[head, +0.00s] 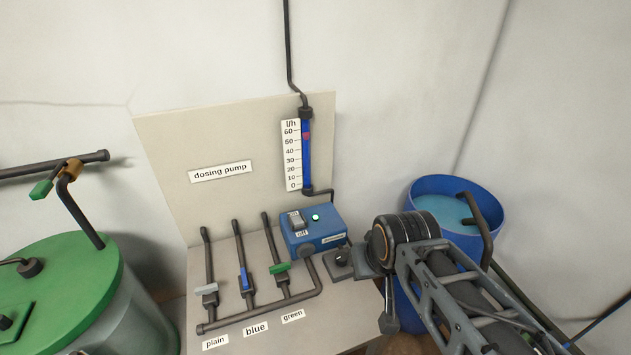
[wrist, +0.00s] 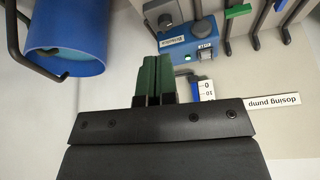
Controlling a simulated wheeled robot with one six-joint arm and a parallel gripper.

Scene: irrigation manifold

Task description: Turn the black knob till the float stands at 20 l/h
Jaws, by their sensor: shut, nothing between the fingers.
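The black knob (head: 342,257) sits on a small grey block right of the blue dosing pump; it also shows in the wrist view (wrist: 165,20). The flow tube (head: 306,165) stands upright on the panel beside a 0 to 60 l/h scale (head: 291,155). Its reddish float (head: 306,136) stands at about 55, between the 50 and 60 marks. My gripper (wrist: 153,60) is shut and empty, its green fingers together. In the wrist view the fingertips lie apart from the knob in the picture. In the head view my wrist largely hides the fingers, just right of the knob.
The blue pump (head: 315,230) has a switch and a lit green lamp. Three valves with grey (head: 206,290), blue (head: 245,279) and green (head: 280,268) handles stand left of it. A blue barrel (head: 449,184) stands right, a green-lidded tank (head: 55,275) left.

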